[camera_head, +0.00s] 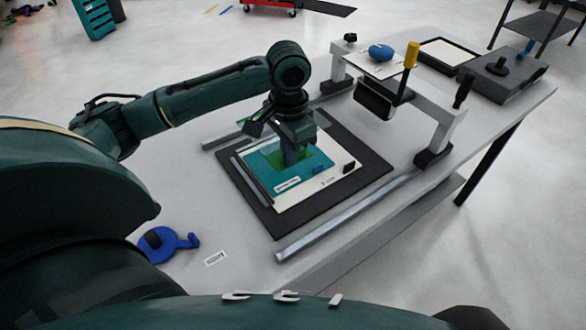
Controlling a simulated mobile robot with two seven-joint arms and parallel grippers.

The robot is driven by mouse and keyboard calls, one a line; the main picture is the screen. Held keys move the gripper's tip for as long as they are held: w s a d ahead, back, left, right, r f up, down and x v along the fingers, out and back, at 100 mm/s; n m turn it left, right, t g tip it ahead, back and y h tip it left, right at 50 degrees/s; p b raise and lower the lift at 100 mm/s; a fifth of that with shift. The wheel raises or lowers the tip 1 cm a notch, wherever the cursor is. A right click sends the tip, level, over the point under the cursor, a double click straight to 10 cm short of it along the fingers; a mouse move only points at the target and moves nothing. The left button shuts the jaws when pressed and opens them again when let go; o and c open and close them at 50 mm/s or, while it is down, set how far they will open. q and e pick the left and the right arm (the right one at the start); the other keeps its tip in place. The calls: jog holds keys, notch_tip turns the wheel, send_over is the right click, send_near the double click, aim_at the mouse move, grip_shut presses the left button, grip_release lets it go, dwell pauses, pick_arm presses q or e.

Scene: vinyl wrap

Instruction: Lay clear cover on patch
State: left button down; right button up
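My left gripper (291,153) points down over the middle of the board on the table. Its fingertips are small and dark here, so I cannot tell whether they are open or shut. Below it lies a white-bordered panel with a teal area (262,164) and a green patch (305,163), partly hidden by the gripper. A faint, see-through greenish sheet seems to show around the gripper; I cannot make out its edges or whether it is held. The panel rests on a black mat (368,178). My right gripper is not in view.
Metal rails (345,218) run beside the mat. A blue tool (166,244) and a small label (215,258) lie at the front left. A grey box (503,75) sits at the far right.

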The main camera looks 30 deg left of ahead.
aim_at(291, 198)
pick_arm(q)
jog(key=f, duration=1)
jog(key=shift+s+d, duration=0.4)
jog(key=c, duration=1.6)
grip_release()
jog(key=shift+f, duration=0.15)
notch_tip(291, 198, up, 12)
jog(key=shift+r, duration=0.2)
